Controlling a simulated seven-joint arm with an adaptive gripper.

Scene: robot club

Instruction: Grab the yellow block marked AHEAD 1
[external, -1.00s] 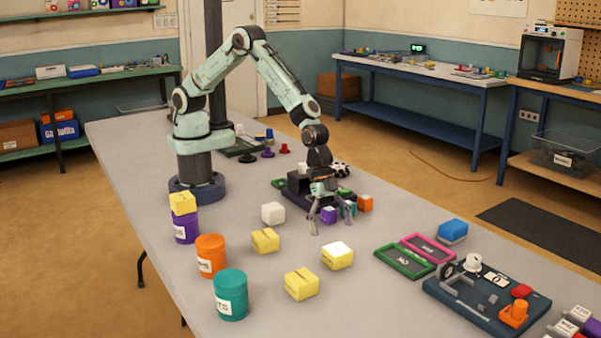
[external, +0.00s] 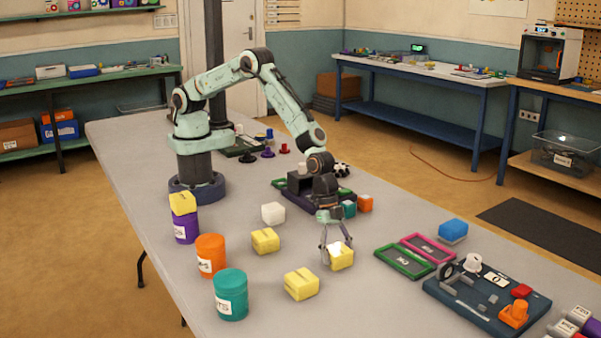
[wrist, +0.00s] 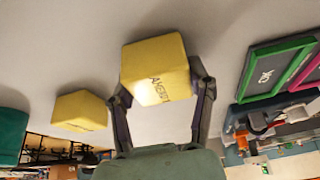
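A yellow block (external: 341,259) sits on the grey table under my gripper. In the wrist view this yellow block (wrist: 156,66) shows dark lettering that looks like AHEAD, with the end too small to read surely. My gripper (external: 337,251) is open, pointing down, with its fingers on either side of the block. In the wrist view one finger is left and one right of it; I cannot tell whether either touches. Two other yellow blocks stand on the table to the left, one (external: 265,241) farther back and one (external: 301,284) nearer. Another yellow block (external: 183,203) sits on a purple jar.
A white block (external: 273,213) stands behind. The purple (external: 186,230), orange (external: 211,255) and teal (external: 231,295) jars line the left edge. Green (external: 404,261) and pink (external: 428,248) trays and a dark blue board (external: 470,315) lie to the right.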

